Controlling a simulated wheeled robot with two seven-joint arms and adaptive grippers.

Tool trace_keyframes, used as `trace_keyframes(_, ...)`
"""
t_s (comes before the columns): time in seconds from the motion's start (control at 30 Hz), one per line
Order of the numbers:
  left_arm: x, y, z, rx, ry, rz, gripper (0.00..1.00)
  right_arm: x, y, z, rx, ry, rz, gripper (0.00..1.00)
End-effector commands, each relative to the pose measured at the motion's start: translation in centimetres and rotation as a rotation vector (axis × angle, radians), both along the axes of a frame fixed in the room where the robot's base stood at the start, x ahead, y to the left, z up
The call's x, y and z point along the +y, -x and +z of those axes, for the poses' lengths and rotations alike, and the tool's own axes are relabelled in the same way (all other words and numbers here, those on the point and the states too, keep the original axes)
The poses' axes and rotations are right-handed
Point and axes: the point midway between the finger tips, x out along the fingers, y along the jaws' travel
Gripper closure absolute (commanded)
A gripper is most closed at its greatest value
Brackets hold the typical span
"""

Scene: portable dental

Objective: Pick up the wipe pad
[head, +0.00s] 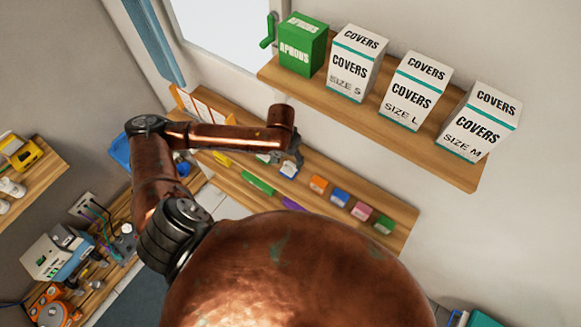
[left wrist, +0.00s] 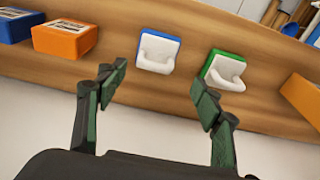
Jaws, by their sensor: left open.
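Two small pads with white, handle-like faces lie on the lower wooden shelf; I cannot tell which is the wipe pad. The blue-edged pad (left wrist: 158,52) is ahead of the gap between my left fingertips in the left wrist view, and shows in the head view (head: 289,171). The green-edged pad (left wrist: 225,71) lies to its right, beyond the right finger. My left gripper (left wrist: 159,88) is open and empty, apart from both pads. In the head view, the left gripper (head: 293,158) is over the shelf, partly hidden by its wrist. My right gripper is not in view.
Orange (head: 318,184) and blue (head: 339,196) boxes and others line the lower shelf (head: 400,209). An upper shelf (head: 400,140) with a green box (head: 303,45) and several white cover boxes overhangs at the right. A cluttered bench stands at the left.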

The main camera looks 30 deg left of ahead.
Motion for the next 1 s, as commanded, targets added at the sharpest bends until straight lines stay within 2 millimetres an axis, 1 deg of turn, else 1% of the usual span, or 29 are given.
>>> trace_keyframes(0.07, -0.1, 0.1, -0.8, 0.003, 0.000, 0.001, 0.39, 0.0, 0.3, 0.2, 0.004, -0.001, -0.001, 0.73)
trace_keyframes(0.17, -0.5, 0.3, -2.0, 0.003, 0.001, 0.000, 0.39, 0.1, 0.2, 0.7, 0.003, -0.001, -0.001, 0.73)
trace_keyframes(0.3, -0.7, 0.2, -4.1, 0.002, 0.000, 0.003, 0.39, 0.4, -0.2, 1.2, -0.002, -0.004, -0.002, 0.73)
trace_keyframes(0.43, -0.6, 0.1, -5.3, 0.000, 0.000, 0.003, 0.39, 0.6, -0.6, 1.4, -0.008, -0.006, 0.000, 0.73)
trace_keyframes(0.7, -0.6, 0.1, -5.5, -0.001, 0.000, 0.002, 0.40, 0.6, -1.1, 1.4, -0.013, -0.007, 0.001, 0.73)
trace_keyframes(1.0, -0.6, 0.0, -5.5, -0.001, 0.000, 0.002, 0.60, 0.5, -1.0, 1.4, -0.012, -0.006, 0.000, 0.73)
